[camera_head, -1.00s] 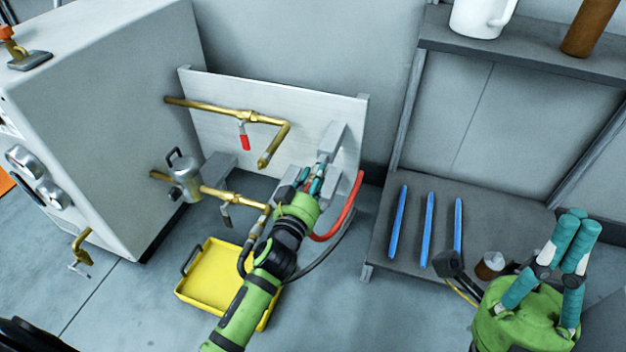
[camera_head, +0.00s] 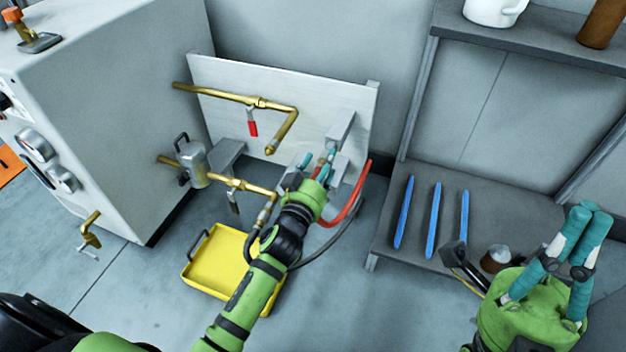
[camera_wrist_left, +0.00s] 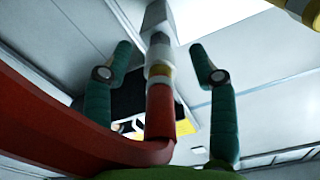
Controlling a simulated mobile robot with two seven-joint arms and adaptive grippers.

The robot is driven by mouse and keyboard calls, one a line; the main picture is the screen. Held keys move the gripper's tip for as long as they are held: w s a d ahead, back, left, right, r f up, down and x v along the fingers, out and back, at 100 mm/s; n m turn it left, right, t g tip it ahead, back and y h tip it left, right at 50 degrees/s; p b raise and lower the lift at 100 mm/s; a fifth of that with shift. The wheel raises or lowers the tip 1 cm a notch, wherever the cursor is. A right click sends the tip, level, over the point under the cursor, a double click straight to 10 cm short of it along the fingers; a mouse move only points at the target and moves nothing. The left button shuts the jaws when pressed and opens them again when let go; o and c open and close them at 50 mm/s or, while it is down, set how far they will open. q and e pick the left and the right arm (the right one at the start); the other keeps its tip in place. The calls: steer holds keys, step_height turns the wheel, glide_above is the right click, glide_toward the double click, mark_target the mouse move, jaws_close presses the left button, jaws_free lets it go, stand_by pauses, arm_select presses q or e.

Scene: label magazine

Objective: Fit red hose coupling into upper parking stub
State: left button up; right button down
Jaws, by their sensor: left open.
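My left gripper (camera_head: 316,166) is at the right part of the pale upright panel (camera_head: 230,90), just below a grey block (camera_head: 341,126). In the left wrist view its two teal fingers (camera_wrist_left: 162,75) stand apart, open. The red hose (camera_wrist_left: 60,125) rises between them to a coupling with a brass ring and pale collar (camera_wrist_left: 159,60). No finger touches it visibly. The coupling's top meets a grey stub (camera_wrist_left: 158,18); how deep it sits cannot be told. The red hose also loops right of my gripper in the head view (camera_head: 352,205). My right gripper (camera_head: 590,212) looks shut and empty, fingertips together.
Brass pipes with a red-handled valve (camera_head: 252,128) cross the panel to the left. A yellow tray (camera_head: 222,262) lies on the floor below. A dark hose hangs beside my left arm. A shelf (camera_head: 400,240) with several blue bars (camera_head: 433,220) stands at right.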

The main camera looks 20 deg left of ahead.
arm_select(q)
steer(key=s, duration=1.1)
steer(key=shift+a, duration=0.2)
steer(key=shift+r, duration=0.1)
